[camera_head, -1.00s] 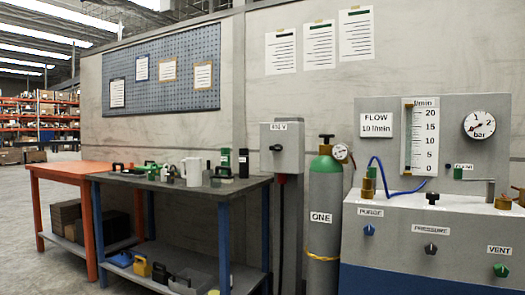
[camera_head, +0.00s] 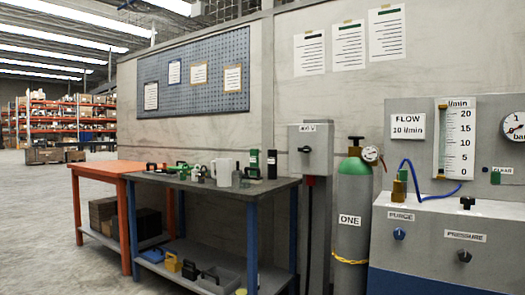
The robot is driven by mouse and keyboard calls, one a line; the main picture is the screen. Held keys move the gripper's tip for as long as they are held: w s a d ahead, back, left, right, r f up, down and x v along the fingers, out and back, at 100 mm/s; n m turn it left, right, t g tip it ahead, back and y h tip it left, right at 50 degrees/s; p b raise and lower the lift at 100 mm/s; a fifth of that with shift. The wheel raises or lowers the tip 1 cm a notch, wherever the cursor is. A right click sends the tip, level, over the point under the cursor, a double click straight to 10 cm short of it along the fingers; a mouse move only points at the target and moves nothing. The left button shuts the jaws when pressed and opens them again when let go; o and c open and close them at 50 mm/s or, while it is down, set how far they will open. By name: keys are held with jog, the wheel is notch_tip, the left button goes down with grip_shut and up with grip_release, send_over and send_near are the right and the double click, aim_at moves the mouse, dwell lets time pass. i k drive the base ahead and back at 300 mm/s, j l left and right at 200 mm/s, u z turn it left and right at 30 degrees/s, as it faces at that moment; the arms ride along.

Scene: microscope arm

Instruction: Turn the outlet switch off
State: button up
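A grey electrical box (camera_head: 312,150) with a small white label at its top is mounted on the wall, above the right end of the dark workbench. A small black switch handle (camera_head: 303,149) sticks out at its left front and looks roughly level. The label is too small to read surely. A dark post or conduit runs down below the box. My gripper is not in view, so its state and distance from the box do not show.
The dark workbench (camera_head: 262,187) holds several tools and jars. A grey-green gas cylinder (camera_head: 353,215) stands just right of the box. A gauge panel (camera_head: 405,160) is further right. Open concrete floor (camera_head: 38,215) lies at the left.

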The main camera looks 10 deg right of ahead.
aim_at(306, 149)
jog(key=i+l+u, duration=0.2)
jog(key=i+u, duration=0.2)
jog(key=i+l+u, duration=0.4)
jog(key=k+j, duration=0.05)
